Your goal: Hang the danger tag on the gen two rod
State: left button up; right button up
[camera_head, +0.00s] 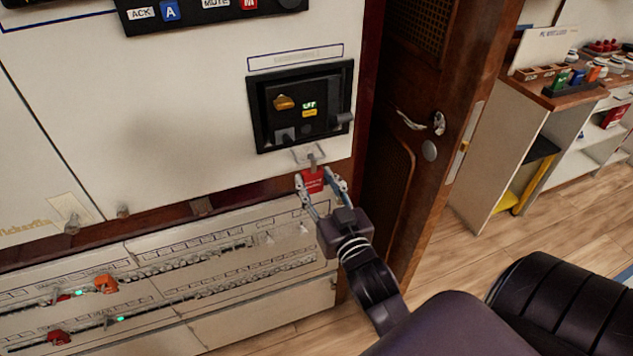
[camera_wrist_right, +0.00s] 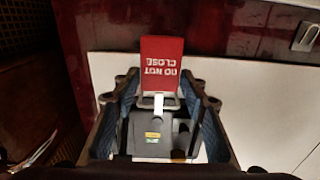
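The red danger tag (camera_head: 313,181) hangs below a small rod (camera_head: 312,160) under the black breaker unit (camera_head: 300,106) on the white panel. In the right wrist view the tag (camera_wrist_right: 162,62) reads "DO NOT CLOSE", upside down. Its loop appears to be at the pale rod (camera_wrist_right: 158,103); whether it fully encircles it is hard to tell. My right gripper (camera_head: 317,178) is at the tag, one finger on each side. The fingers stand apart, with a visible gap on both sides of the tag. My left gripper is out of view.
A wooden door (camera_head: 425,110) with a lever handle is right of the panel. Lower breaker rows (camera_head: 180,270) carry several red and orange pieces. A shelf unit (camera_head: 510,150) stands at the far right. The wooden floor beside it is clear.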

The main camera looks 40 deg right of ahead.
jog(key=o, duration=0.3)
jog(key=shift+s+r, duration=0.1)
jog(key=shift+s+a, duration=0.1)
jog(key=shift+s, duration=0.15)
jog(key=shift+v, duration=3.45)
